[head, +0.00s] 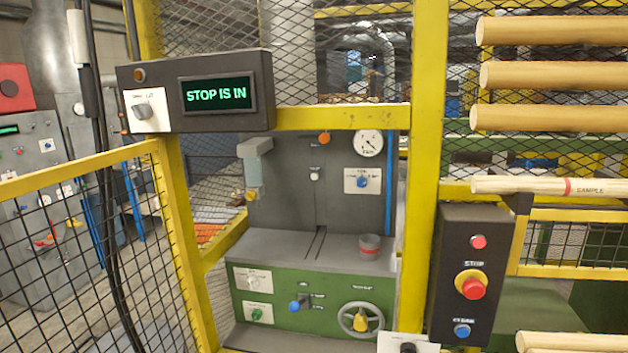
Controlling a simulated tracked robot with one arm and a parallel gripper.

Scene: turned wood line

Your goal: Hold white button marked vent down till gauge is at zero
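A small round white button (315,173) sits on the grey back panel of the machine behind the yellow frame. The dark label above it is too small to read, so I cannot tell if it says vent. A round white gauge (368,142) with a dark needle is up and to the right of the button. Its needle seems to point to the lower right; the numbers are too small to read. My gripper is not in view, and nothing is seen touching the button.
Yellow posts (427,130) and mesh fence (90,260) frame the opening to the machine. A display (217,95) reads "STOP IS IN". A dark box with a red stop button (472,289) stands right. A grey cup (369,244) sits on the machine's ledge.

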